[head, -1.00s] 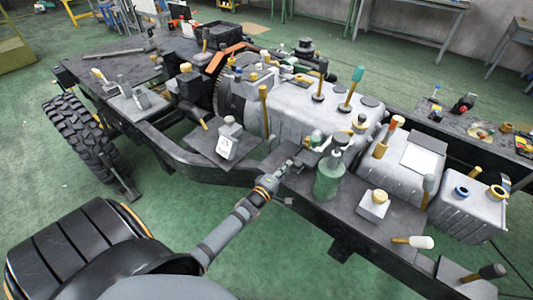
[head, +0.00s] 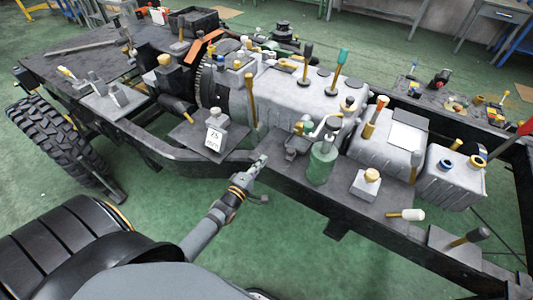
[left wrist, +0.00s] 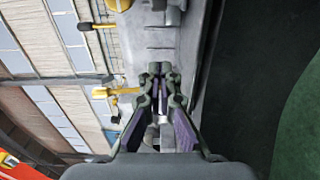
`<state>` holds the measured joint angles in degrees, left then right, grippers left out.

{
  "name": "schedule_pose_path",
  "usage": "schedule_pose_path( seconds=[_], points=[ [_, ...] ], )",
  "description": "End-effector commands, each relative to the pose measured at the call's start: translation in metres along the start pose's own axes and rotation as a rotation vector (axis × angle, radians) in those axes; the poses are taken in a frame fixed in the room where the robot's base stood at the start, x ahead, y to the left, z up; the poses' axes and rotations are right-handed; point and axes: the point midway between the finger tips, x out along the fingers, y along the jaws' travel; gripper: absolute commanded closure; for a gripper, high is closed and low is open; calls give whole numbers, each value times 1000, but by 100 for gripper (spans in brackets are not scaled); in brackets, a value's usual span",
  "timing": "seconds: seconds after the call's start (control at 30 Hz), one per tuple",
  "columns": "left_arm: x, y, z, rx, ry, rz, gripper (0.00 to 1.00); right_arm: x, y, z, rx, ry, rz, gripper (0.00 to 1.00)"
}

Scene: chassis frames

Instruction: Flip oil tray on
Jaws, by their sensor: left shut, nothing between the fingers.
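My left gripper (head: 259,164) is shut and empty. It is at the near side rail of the chassis (head: 235,165), between a grey block with a white label (head: 214,139) and a green bottle-like part (head: 321,162). In the left wrist view its fingertips (left wrist: 160,70) are together, in front of grey metal, with a yellow lever-like part (left wrist: 116,92) to their left. I cannot tell whether they touch anything. I cannot tell which part is the oil tray. My right gripper is not in view.
Several upright levers stand on the grey housing (head: 285,100). A small block with a yellow cap (head: 366,184) and a white-tipped handle (head: 408,214) are on the near plate to the right. The green floor in front of the rail is clear.

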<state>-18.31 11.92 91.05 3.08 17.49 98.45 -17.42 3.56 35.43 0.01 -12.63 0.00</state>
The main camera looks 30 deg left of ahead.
Motion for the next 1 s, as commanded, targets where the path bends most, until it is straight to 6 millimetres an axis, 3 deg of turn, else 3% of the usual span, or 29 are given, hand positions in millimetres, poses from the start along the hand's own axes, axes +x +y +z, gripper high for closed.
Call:
schedule_pose_path(
  seconds=[0.1,0.3,0.9,1.0],
  points=[
    [-24,0,0,0,-1,-2,100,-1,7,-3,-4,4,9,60],
    [-46,0,0,1,-1,-1,100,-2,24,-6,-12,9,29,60],
    [-49,0,0,2,0,-1,100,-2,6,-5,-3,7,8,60],
    [-52,-18,-3,51,8,-48,100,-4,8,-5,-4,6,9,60]
  ],
)
